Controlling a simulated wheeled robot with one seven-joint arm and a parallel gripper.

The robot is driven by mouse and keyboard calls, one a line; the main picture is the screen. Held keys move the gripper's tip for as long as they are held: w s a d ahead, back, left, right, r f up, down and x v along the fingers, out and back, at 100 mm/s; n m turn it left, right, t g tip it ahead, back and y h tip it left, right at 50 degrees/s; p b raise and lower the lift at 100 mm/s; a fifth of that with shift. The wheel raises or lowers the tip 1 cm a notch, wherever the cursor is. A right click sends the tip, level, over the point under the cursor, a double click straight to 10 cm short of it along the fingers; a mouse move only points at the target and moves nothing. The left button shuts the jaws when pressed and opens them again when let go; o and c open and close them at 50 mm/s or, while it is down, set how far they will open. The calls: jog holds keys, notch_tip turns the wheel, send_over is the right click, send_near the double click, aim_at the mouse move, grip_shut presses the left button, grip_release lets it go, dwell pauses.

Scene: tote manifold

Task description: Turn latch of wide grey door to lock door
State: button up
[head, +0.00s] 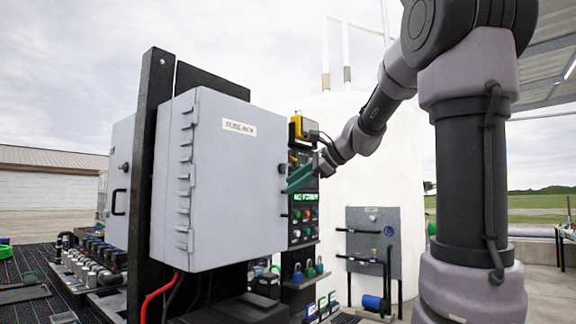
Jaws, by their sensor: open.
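The wide grey door (235,190) is the front of a grey box in the middle of the head view. It carries a small white label (239,127) and has hinges (185,165) along its left side. It looks shut or nearly shut against the box. My gripper (298,178), with green fingers, is at the door's right edge, about mid-height. Its fingers are open, with no object seen between them. The latch is hard to make out at that edge, partly behind the fingers. I cannot tell whether the fingers touch it or how it is turned.
A dark control panel (303,228) with buttons and a green display stands just right of the door. A black post (150,150) rises on the left. Padlocks (309,271) hang below the panel. A white tank (345,130) and a grey panel (372,225) stand behind.

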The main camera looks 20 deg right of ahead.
jog(key=w+d+r+m+t+y, duration=0.1)
jog(key=w+d+r+m, duration=0.15)
jog(key=w, duration=0.25)
jog(key=w+d+r+m+t+y, duration=0.1)
jog(key=w+d+r+m+t, duration=0.15)
jog(key=w, duration=0.25)
jog(key=m+t, duration=0.2)
jog(key=m, duration=0.3)
send_near(284, 168)
jog(key=r+x, duration=0.1)
jog(key=x, duration=0.7)
jog(key=shift+w+d+r, duration=0.15)
jog(key=shift+w+r, duration=0.25)
jog(key=shift+w, duration=0.1)
grip_shut()
